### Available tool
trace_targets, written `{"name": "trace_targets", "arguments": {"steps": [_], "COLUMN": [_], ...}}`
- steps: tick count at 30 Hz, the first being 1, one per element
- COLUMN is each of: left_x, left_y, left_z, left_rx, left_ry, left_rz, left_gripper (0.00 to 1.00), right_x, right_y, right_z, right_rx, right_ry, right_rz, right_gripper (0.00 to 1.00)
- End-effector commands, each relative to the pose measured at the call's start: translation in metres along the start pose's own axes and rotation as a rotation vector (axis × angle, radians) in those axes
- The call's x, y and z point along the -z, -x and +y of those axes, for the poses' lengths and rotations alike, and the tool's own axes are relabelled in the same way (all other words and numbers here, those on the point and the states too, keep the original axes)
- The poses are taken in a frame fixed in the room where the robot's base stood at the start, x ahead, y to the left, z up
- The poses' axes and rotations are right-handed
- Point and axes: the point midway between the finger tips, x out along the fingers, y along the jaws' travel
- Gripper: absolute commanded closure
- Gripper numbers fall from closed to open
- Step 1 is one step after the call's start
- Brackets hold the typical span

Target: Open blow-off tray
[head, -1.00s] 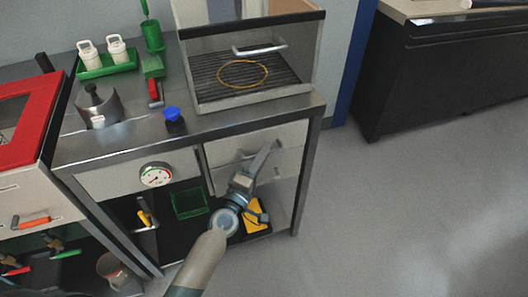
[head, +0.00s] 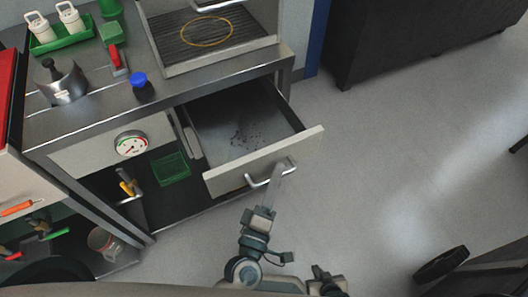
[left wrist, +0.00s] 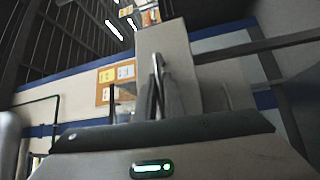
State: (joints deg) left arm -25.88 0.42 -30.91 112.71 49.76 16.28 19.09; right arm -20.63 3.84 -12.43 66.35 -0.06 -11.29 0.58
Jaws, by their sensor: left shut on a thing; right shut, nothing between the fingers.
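The blow-off tray (head: 235,125) is a grey-lined drawer under the bench, pulled well out, with dark specks scattered on its floor. Its pale front panel (head: 226,180) carries a metal bar handle (head: 258,182). My left gripper (head: 280,173) is shut on this handle, reaching up from below in the head view. In the left wrist view the handle (left wrist: 158,68) stands upright between the fingers, before the pale panel (left wrist: 180,65).
On the bench stand a ribbed tray (head: 180,45) with a yellow ring, a blue-capped bottle (head: 140,84) and a metal pot (head: 60,82). A pressure gauge (head: 131,144) is left of the drawer. A green bin (head: 171,169) sits below.

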Motion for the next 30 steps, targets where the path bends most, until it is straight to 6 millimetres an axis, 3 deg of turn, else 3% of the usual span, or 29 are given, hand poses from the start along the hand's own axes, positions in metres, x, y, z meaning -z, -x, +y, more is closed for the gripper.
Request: {"name": "trace_targets", "arguments": {"steps": [6,17,18,19,30], "left_x": [-0.015,-0.016,-0.016,-0.016,-0.016], "left_y": [0.015,0.016,0.016,0.016,0.016], "left_z": [0.003,0.004,0.004,0.004,0.004], "left_rx": [0.002,0.001,0.001,0.001,0.000], "left_ry": [0.000,-0.001,-0.001,-0.001,-0.001], "left_rz": [-0.001,0.000,-0.001,-0.001,0.000], "left_gripper": [1.00,1.00,0.81,0.74,0.72], "right_x": [0.002,0.003,0.003,0.003,0.003], "right_y": [0.000,0.000,0.000,0.000,0.000], "right_z": [-0.001,-0.001,-0.001,-0.001,0.000], "right_rx": [0.000,0.000,0.000,0.000,0.000], "right_ry": [-0.001,-0.001,-0.001,-0.001,-0.001], "right_rz": [0.003,0.003,0.003,0.003,0.003], "right_gripper": [1.00,1.00,1.00,1.00,1.00]}}
